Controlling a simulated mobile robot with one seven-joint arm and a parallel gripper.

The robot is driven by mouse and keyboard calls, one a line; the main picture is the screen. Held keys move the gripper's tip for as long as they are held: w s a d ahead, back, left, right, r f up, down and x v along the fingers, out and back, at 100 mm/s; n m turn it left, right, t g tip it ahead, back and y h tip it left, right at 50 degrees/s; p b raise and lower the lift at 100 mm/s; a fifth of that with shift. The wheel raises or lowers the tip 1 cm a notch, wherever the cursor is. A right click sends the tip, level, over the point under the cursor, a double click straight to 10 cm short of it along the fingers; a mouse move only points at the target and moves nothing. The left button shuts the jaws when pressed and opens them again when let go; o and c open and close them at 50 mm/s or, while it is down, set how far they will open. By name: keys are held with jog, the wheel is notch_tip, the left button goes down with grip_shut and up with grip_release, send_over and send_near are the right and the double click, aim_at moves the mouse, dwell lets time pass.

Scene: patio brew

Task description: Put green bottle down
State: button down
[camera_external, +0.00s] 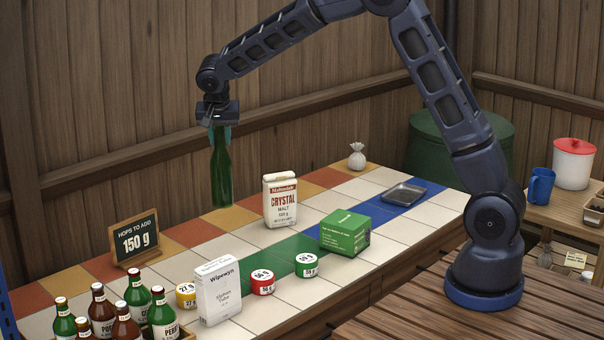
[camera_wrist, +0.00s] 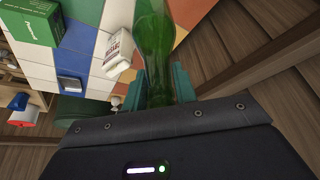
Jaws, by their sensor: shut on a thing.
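The green bottle (camera_external: 221,172) hangs upright from my gripper (camera_external: 220,132), which is shut on its neck. In the external view the bottle appears in front of the back wall, over the rear part of the tiled counter. I cannot tell whether its base touches the tiles. In the wrist view the green bottle (camera_wrist: 154,50) runs up between the teal fingers of my gripper (camera_wrist: 159,88).
A white carton (camera_external: 219,292), small round tins (camera_external: 262,282) and several crated bottles (camera_external: 128,325) are in front. Some tiles (camera_external: 236,250) are bare.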

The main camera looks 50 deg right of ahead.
aim_at(222, 183)
notch_tip(222, 183, down, 13)
jog(key=shift+f, duration=0.2)
dwell(0.4)
jog(key=shift+f, duration=0.1)
jog(key=c, duration=1.1)
grip_release()
